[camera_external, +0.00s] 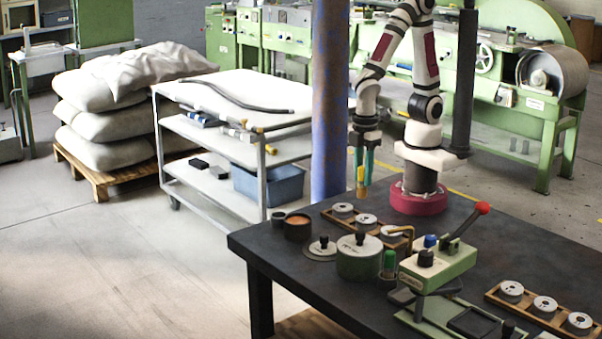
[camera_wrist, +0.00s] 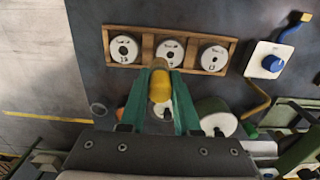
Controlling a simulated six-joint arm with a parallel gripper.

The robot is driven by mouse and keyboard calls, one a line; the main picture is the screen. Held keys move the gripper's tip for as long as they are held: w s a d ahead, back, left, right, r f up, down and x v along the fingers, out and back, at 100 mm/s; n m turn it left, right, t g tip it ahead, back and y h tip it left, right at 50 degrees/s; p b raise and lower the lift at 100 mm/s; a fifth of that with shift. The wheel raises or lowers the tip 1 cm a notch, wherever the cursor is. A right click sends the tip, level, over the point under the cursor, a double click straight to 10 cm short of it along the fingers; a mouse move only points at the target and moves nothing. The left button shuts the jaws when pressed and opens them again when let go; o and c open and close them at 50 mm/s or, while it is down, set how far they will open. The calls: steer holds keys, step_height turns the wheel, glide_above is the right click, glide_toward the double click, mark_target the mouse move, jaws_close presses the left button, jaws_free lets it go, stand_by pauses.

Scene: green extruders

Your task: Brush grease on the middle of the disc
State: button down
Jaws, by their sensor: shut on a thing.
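My gripper (camera_external: 362,172) has teal fingers shut on a brush with a yellow handle (camera_external: 360,180). The brush hangs roughly upright above the table, apart from it. In the wrist view, the brush (camera_wrist: 160,88) sits between the fingers (camera_wrist: 159,105); its bristles are hard to make out. A wooden rack holds three white discs with centre holes: left (camera_wrist: 123,49), middle (camera_wrist: 170,52) and right (camera_wrist: 213,58). In that view the brush's upper end lies near the middle disc's lower edge. The same discs (camera_external: 366,220) stand below the gripper in the external view.
A cup with brown contents (camera_external: 298,227), a flat round lid (camera_external: 321,249) and a green round pot (camera_external: 359,258) stand near the left table edge. A green press with a red-knobbed lever (camera_external: 482,208) stands to the right. Another disc rack (camera_external: 543,308) lies front right.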

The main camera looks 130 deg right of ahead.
mark_target(363, 192)
steer(key=shift+r, duration=1.35)
steer(key=shift+f, duration=3)
steer(key=shift+f, duration=1.05)
steer(key=shift+a, duration=2)
steer(key=shift+d, duration=2)
